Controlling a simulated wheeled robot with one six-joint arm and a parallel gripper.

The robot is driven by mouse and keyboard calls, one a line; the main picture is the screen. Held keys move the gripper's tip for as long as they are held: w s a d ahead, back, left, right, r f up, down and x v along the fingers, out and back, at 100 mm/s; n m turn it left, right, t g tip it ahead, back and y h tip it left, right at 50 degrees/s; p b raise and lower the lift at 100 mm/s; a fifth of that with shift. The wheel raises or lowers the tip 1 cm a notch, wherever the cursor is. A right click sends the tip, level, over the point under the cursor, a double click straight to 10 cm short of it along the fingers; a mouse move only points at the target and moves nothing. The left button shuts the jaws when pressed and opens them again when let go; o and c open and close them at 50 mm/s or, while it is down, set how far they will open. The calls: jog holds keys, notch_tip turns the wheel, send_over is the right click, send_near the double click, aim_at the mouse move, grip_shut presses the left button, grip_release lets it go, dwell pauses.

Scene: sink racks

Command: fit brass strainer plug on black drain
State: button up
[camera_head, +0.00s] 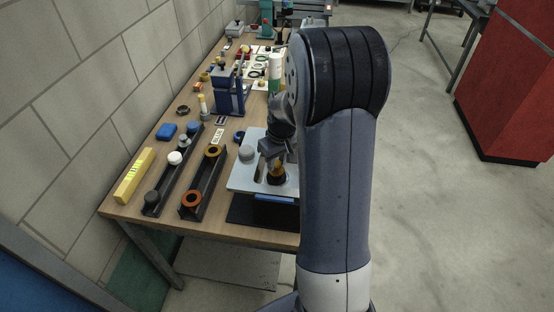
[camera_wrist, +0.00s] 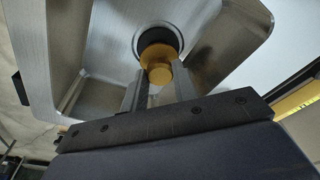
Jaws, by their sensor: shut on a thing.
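The brass strainer plug (camera_wrist: 160,65) is between the fingers of my gripper (camera_wrist: 160,88) in the wrist view. My gripper is shut on it. The black drain (camera_wrist: 171,33) is a dark ring in the floor of the metal sink (camera_wrist: 105,40), and the plug overlaps its lower part in this view. I cannot tell whether the plug touches the drain or is still above it. In the head view the plug (camera_head: 276,179) shows as a small amber shape below my gripper, over the sink (camera_head: 244,181). My arm hides the right side of the sink there.
A blue stand (camera_head: 230,92) is behind the sink.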

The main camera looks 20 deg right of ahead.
jog(key=shift+f+b, duration=1)
jog(key=shift+f, duration=0.3)
jog(key=o, duration=1.1)
jog(key=r, duration=0.3)
jog(key=s+r, duration=0.1)
jog(key=r, duration=0.6)
jog(key=shift+s+d+r+b, duration=0.15)
jog(key=shift+s+r+b, duration=0.15)
jog(key=shift+r+b, duration=0.1)
jog(key=f, duration=0.3)
jog(key=w+f, duration=0.1)
jog(key=f, duration=0.6)
jog(key=shift+w+f+p, duration=0.3)
jog(key=shift+f+p, duration=0.1)
jog(key=shift+r+p, duration=0.35)
jog(key=shift+r, duration=0.1)
